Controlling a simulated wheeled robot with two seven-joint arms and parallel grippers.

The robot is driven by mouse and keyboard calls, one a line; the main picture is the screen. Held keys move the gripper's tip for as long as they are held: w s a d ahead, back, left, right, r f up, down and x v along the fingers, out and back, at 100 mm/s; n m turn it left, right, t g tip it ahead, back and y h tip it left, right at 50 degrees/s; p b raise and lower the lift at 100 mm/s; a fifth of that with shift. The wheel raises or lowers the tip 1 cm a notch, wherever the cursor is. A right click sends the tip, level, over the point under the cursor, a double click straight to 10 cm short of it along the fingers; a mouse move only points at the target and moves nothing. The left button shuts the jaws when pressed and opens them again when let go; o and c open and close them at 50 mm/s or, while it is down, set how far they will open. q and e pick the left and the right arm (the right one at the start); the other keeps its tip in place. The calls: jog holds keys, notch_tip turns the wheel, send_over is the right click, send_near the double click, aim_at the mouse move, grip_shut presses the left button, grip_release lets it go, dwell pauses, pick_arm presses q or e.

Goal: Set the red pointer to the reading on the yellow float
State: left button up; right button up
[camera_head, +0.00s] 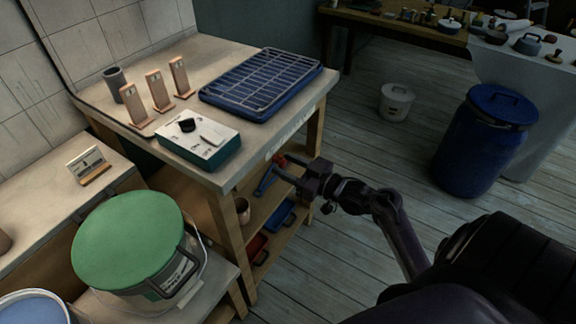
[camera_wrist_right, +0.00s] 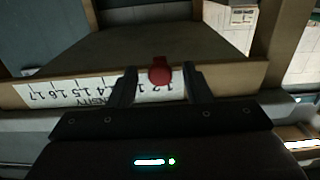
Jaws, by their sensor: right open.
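The red pointer (camera_wrist_right: 160,70) sits on a white density scale strip (camera_wrist_right: 62,90) on the front edge of the worktable. In the right wrist view the scale reads upside down, and the pointer is near the 1.2 mark. My right gripper (camera_wrist_right: 161,88) is open, with one finger on each side of the pointer and a gap on both sides. In the head view the gripper (camera_head: 286,168) is at the table's front edge, by the red pointer (camera_head: 280,160). I cannot make out a yellow float in either view. My left gripper is not in view.
The worktable holds a blue tray with a rack (camera_head: 248,101), a teal-and-white box with a black knob (camera_head: 222,150), several wooden stands and a grey cup (camera_head: 115,80). A green-lidded bucket (camera_head: 128,240) stands at the lower left.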

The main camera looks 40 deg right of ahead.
grip_shut()
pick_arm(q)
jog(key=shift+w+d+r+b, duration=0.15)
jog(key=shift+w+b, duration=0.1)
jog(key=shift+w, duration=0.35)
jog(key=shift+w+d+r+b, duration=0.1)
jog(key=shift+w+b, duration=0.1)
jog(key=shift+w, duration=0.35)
pick_arm(e)
jog(key=d, duration=0.1)
jog(key=w+d, duration=0.1)
jog(key=d, duration=0.1)
jog(key=shift+w+d, duration=0.3)
jog(key=shift+d, duration=0.05)
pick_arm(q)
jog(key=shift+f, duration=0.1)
pick_arm(e)
grip_release()
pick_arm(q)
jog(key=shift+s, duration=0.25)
